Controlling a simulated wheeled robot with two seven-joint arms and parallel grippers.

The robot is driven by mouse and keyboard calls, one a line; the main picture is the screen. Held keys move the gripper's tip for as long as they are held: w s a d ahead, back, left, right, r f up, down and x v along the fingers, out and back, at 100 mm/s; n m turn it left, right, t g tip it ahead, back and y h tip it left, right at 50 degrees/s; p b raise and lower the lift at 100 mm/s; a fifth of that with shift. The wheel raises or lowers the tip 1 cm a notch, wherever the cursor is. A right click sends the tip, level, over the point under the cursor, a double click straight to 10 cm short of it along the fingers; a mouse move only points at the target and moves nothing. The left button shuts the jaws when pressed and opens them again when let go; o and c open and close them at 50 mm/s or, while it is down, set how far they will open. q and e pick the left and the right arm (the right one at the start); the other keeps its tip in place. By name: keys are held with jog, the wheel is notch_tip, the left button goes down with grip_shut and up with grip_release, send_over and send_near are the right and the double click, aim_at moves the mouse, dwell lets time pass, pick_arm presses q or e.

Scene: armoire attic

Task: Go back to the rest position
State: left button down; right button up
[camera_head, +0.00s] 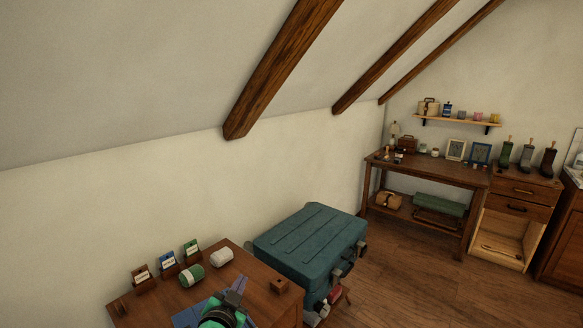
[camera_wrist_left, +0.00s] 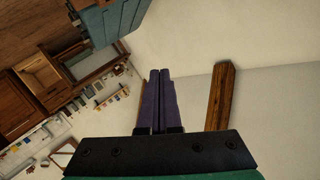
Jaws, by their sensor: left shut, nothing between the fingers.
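My left gripper (camera_head: 238,286) shows at the bottom of the head view, over the small wooden table (camera_head: 235,258). It is green and black. In the left wrist view its two dark purple fingers (camera_wrist_left: 160,75) lie together, shut with nothing between them. They point toward the pale wall and a wooden beam (camera_wrist_left: 220,95). My right gripper is in neither view.
The small table holds a white roll (camera_head: 222,257), a green-and-white roll (camera_head: 191,275), several labelled card holders (camera_head: 168,263), a small wooden block (camera_head: 280,285) and something blue (camera_head: 188,317). A teal trunk (camera_head: 310,240) stands close on the right. Floor (camera_head: 400,270) is clear beyond.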

pick_arm(q)
jog(key=s+a+f+n+g, duration=0.1)
jog(key=s+a+f+g, duration=0.1)
jog(key=s+f, duration=0.1)
jog(key=s+a+f+n+g+y, duration=0.1)
jog(key=s+a+f+g, duration=0.1)
jog(key=s, duration=0.3)
jog(key=s+a+f+n+g+y, duration=0.1)
jog(key=s+a+f+n+g, duration=0.1)
jog(key=f, duration=0.3)
jog(key=shift+s+a+f, duration=0.1)
jog(key=shift+s+a, duration=0.8)
jog(key=s+a+f+g, duration=0.1)
jog(key=s+f+g, duration=0.15)
jog(key=s, duration=0.45)
jog(key=s+a+f+g, duration=0.2)
jog(key=s+g, duration=0.1)
jog(key=s, duration=0.5)
jog(key=s+f+g, duration=0.1)
jog(key=s+f, duration=0.1)
jog(key=f, duration=1.1)
jog(key=s+f+g, duration=0.1)
jog(key=s+f, duration=0.1)
jog(key=f, duration=1)
jog(key=s+a+f, duration=0.2)
jog(key=s+f, duration=1)
jog(key=s, duration=0.3)
jog(key=shift+a+f+g+h, duration=0.2)
jog(key=shift+a+g+h, duration=0.05)
jog(key=shift+g+h, duration=0.1)
